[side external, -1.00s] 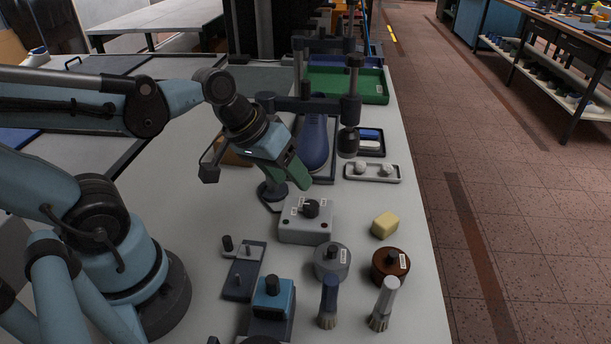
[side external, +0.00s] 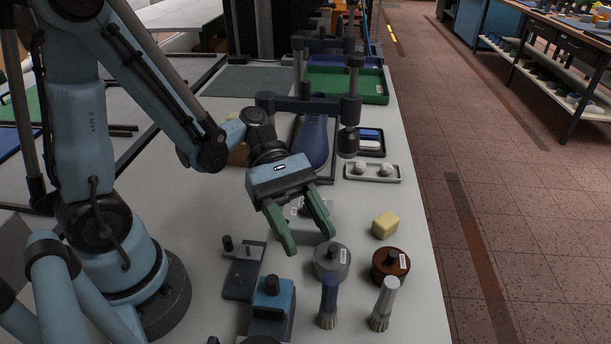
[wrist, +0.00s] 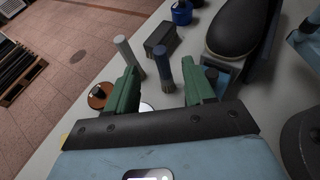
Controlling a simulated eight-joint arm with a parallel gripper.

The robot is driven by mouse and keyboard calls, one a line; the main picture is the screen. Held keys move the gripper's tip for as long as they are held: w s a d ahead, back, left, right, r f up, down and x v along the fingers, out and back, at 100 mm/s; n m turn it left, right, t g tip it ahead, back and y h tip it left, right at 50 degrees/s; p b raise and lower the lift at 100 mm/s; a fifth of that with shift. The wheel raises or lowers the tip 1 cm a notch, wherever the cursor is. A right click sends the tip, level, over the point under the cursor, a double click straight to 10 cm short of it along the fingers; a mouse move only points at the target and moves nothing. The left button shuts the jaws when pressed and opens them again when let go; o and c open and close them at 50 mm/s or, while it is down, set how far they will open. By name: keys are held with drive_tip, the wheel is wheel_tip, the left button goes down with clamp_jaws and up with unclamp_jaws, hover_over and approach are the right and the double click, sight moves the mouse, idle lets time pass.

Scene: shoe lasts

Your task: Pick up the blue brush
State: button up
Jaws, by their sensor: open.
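The blue brush (side external: 329,300) stands bristles down near the front of the white table, with its dark blue handle up. In the wrist view the blue brush (wrist: 163,72) shows between the two green fingers, farther out than their tips. My gripper (side external: 311,241) is open and empty, above the table and behind the brush, with green fingers spread. It also shows in the wrist view (wrist: 167,77). A white-handled brush (side external: 383,304) stands just right of the blue one, and appears left of it in the wrist view (wrist: 128,55).
A grey round tin (side external: 331,262) and a brown round tin (side external: 390,265) sit behind the brushes. A blue-topped block (side external: 272,298) is left of the blue brush. A yellow block (side external: 385,225) lies near the table's right edge.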

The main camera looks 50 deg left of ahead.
sight(329, 275)
drive_tip(key=shift+x, duration=3.1)
drive_tip(key=shift+a, duration=0.1)
clamp_jaws()
